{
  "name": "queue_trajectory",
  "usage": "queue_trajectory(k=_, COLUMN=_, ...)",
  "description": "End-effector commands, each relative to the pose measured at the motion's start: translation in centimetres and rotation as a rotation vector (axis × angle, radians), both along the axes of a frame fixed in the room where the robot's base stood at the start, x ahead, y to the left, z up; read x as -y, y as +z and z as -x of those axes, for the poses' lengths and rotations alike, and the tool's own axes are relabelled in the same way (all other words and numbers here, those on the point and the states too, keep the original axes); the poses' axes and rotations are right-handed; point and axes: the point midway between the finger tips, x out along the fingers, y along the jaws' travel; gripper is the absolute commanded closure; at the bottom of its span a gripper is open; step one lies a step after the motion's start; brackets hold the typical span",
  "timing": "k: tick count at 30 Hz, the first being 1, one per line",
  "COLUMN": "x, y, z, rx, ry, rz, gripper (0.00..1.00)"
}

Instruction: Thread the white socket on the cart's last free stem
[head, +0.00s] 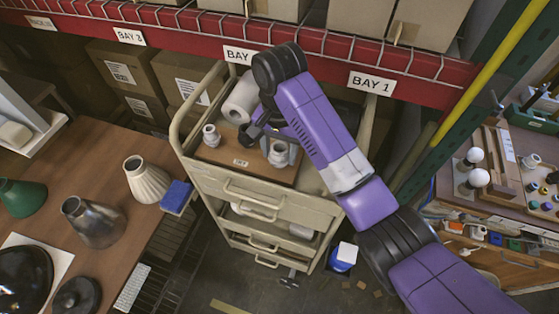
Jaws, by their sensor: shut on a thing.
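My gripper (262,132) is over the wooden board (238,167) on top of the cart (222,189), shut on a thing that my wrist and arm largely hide. A pale socket (280,154) shows just right of the dark fingers, low over the board's right part; I cannot tell whether it is the held white socket or one standing on a stem. Another white socket (211,136) stands upright at the board's left. No bare stem can be made out; the area behind the gripper is hidden.
A white roll (240,100) lies at the cart's back left. The cart's raised side rails flank its top. A wooden table (120,170) with lampshades is at the left, a shelf rack (300,45) behind, a workbench (500,190) at the right.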

Motion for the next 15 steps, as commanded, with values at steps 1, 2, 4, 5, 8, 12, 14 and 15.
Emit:
queue_trajectory(k=1, x=-0.06, y=-0.04, z=0.05, rx=-0.001, ry=-0.013, rz=0.0, gripper=1.0)
queue_trajectory(k=2, x=-0.06, y=-0.04, z=0.05, rx=-0.001, ry=-0.018, rz=0.0, gripper=1.0)
queue_trajectory(k=4, x=-0.07, y=-0.04, z=0.04, rx=-0.001, ry=-0.02, rz=0.0, gripper=1.0)
queue_trajectory(k=5, x=-0.07, y=-0.04, z=0.04, rx=-0.001, ry=-0.02, rz=0.0, gripper=1.0)
queue_trajectory(k=8, x=-0.08, y=-0.05, z=0.05, rx=-0.001, ry=-0.018, rz=0.0, gripper=1.0)
queue_trajectory(k=12, x=-0.08, y=-0.06, z=0.05, rx=-0.001, ry=-0.059, rz=0.0, gripper=1.0)
queue_trajectory(k=14, x=-0.09, y=-0.07, z=0.06, rx=-0.001, ry=-0.118, rz=0.0, gripper=1.0)
queue_trajectory(k=15, x=-0.09, y=-0.08, z=0.06, rx=-0.002, ry=-0.167, rz=-0.001, gripper=1.0)
